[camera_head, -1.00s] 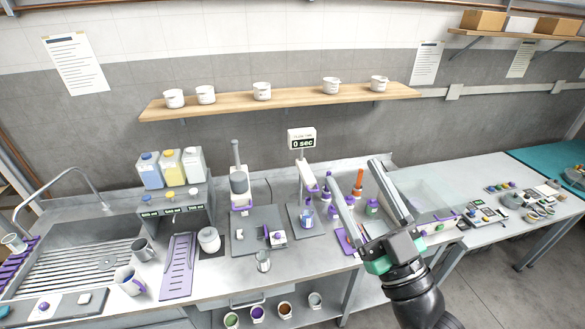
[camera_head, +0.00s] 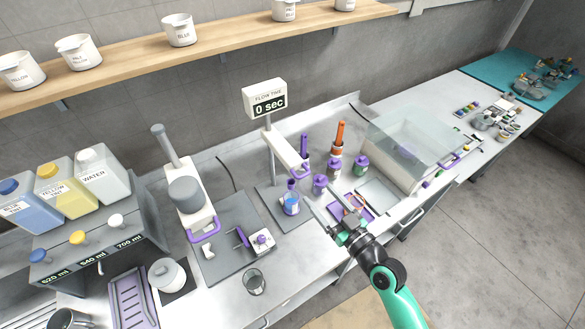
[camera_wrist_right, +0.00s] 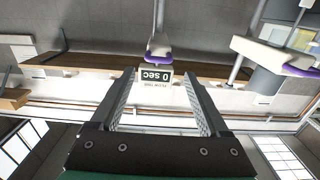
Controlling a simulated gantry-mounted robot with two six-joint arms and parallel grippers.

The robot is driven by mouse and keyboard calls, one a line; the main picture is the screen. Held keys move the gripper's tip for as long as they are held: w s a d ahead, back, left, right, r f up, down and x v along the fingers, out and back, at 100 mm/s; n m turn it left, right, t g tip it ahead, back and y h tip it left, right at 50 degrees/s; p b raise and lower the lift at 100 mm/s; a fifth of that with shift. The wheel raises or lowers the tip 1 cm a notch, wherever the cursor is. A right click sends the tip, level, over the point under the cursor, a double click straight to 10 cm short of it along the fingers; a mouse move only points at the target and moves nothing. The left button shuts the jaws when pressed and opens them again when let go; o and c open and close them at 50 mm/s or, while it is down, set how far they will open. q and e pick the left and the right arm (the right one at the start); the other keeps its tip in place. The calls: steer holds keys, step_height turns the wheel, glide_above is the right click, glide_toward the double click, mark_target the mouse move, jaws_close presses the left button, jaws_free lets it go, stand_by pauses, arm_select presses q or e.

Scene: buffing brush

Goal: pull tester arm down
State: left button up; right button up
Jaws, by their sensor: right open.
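The flow tester stands near the middle of the bench. Its display (camera_head: 268,105) reads "FLOW TIME 0 sec", and its white arm (camera_head: 283,150) with a purple end slopes down over a blue-filled cup (camera_head: 291,204). My right gripper (camera_head: 321,198) is open and empty, in front and right of the tester arm and apart from it. In the right wrist view the picture is upside down; the display (camera_wrist_right: 156,76) and the tester arm (camera_wrist_right: 158,48) show between and beyond the open fingers. My left gripper is out of view.
A second white device (camera_head: 186,195) with a purple handle stands left, on a grey plate. Purple-capped bottles and an orange-topped bottle (camera_head: 337,147) stand right of the tester. A clear glass (camera_head: 254,282) stands at the front. A transparent-lidded box (camera_head: 415,140) stands right.

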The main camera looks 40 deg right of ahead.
mark_target(285, 165)
steer(key=w+d, duration=0.2)
steer(key=w, duration=0.9)
steer(key=shift+w+d, duration=0.2)
steer(key=shift+w, duration=0.2)
steer(key=shift+r, duration=0.1)
steer(key=shift+c, duration=0.3)
jaws_close()
